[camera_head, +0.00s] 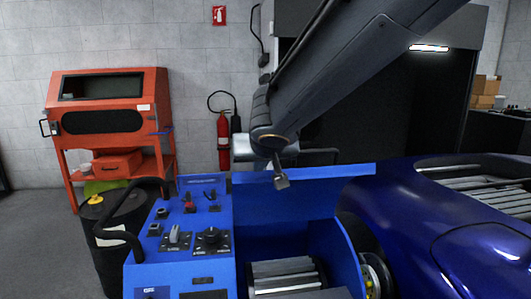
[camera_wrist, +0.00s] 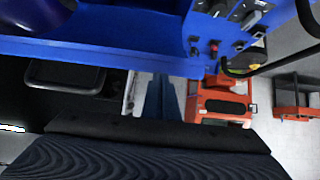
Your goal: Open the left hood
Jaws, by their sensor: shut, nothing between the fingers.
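The blue dynamometer stands in the middle of the head view, with its control panel (camera_head: 190,238) at the left. A blue hood panel (camera_head: 325,195) stands raised and tilted behind the exposed grey rollers (camera_head: 285,275). My gripper (camera_head: 281,182) is shut and empty at the panel's upper edge in the picture; I cannot tell whether it touches. In the wrist view a long blue edge (camera_wrist: 100,52) crosses the top, and the knobs of the control panel show at upper right.
Glossy blue bodywork (camera_head: 430,225) with a grey slatted part (camera_head: 485,190) fills the right. A black barrel (camera_head: 115,240) stands left of the control panel. An orange cabinet (camera_head: 110,120) and a fire extinguisher (camera_head: 223,140) are at the back wall. Grey floor is clear at far left.

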